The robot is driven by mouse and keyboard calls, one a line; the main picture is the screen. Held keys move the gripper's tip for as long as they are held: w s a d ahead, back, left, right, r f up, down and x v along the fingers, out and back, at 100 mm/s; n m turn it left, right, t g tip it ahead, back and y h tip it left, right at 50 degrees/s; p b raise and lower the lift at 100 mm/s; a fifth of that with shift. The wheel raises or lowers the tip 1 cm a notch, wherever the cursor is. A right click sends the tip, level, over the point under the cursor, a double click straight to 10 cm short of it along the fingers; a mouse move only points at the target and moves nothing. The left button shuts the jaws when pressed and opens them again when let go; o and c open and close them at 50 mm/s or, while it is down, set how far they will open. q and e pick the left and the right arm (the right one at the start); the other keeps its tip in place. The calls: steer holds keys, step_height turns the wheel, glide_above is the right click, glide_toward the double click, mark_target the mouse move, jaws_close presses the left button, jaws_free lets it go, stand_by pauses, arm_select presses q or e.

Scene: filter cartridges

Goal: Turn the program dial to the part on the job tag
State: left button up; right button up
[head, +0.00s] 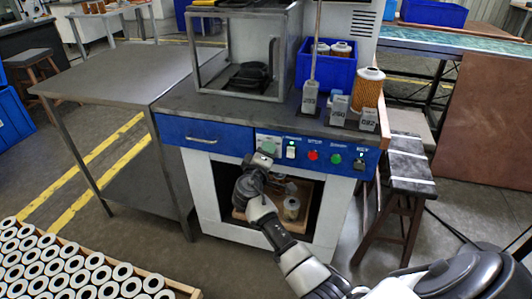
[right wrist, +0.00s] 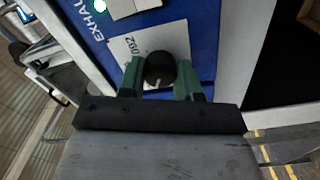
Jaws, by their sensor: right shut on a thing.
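The program dial (right wrist: 160,68) is a round black knob with a short white mark, on a white plate (right wrist: 125,52) fixed to the blue panel. The plate reads 092 up and left of the knob; other markings are hidden. My right gripper (right wrist: 160,78) has its green fingers on both sides of the knob and is shut on it. In the head view my right gripper (head: 262,158) reaches the left part of the blue control panel (head: 290,146) and hides the dial. Grey number tags (head: 310,98) stand on the bench top; I cannot tell which is the job tag. My left gripper is out of view.
Lit buttons (head: 313,155) sit right of my gripper on the panel. An open bay (head: 318,205) with a cartridge lies below. An orange filter (head: 370,87) and a blue bin (head: 348,72) stand on top. A steel table (head: 120,75) is at left, a stool (head: 410,165) at right.

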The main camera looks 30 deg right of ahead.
steer(key=o, duration=0.9)
steer(key=shift+a, duration=0.1)
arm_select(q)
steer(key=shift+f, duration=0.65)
arm_select(e)
steer(key=shift+v, duration=5.35)
